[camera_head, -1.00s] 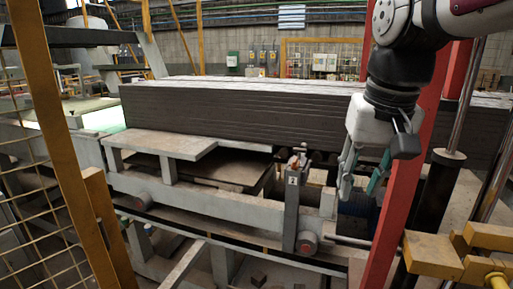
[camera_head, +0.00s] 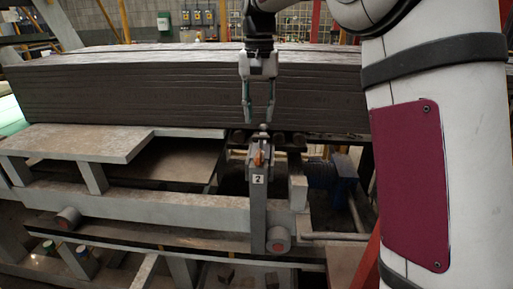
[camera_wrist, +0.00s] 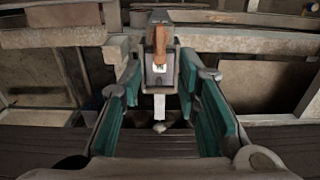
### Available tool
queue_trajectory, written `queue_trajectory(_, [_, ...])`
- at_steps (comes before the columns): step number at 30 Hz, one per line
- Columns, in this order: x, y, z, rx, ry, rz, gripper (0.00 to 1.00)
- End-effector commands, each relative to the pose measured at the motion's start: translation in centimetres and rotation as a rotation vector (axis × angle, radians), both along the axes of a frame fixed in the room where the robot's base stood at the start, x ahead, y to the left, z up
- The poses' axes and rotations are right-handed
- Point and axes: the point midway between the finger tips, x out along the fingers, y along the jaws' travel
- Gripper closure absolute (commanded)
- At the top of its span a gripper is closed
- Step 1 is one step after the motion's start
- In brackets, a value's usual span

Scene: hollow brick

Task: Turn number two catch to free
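The number two catch is a grey upright post (camera_head: 257,205) with a small white label reading 2. An orange-brown lever (camera_head: 259,158) sits near its top, below a small knob (camera_head: 264,128). In the wrist view the lever (camera_wrist: 160,42) stands upright in the picture, in a grey bracket above the white label. My gripper (camera_head: 259,119) points down just above the post, fingers apart with nothing between them in the head view. In the wrist view its teal pads lie left and right of the post in the picture; I cannot tell any contact.
A long stack of dark layered slabs (camera_head: 130,95) lies behind the catch. A grey steel frame (camera_head: 150,205) with a flat plate runs to the left. A blue motor (camera_head: 330,172) is to the right of the post. My arm covers the right side.

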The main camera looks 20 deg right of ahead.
Motion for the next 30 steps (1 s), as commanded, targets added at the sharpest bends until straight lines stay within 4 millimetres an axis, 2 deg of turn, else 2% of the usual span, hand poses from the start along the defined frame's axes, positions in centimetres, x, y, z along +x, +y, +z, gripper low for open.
queue_trajectory(9, [-0.2, 0.0, -6.4, 0.0, 0.005, 0.0, 0.7])
queue_trajectory(15, [-0.1, 0.0, -9.5, 0.0, 0.003, 0.0, 0.7])
queue_trajectory(21, [-0.1, 0.0, -11.0, 0.0, 0.0, 0.0, 0.7])
queue_trajectory(30, [0.0, 0.0, -11.3, 0.0, 0.0, 0.001, 0.7])
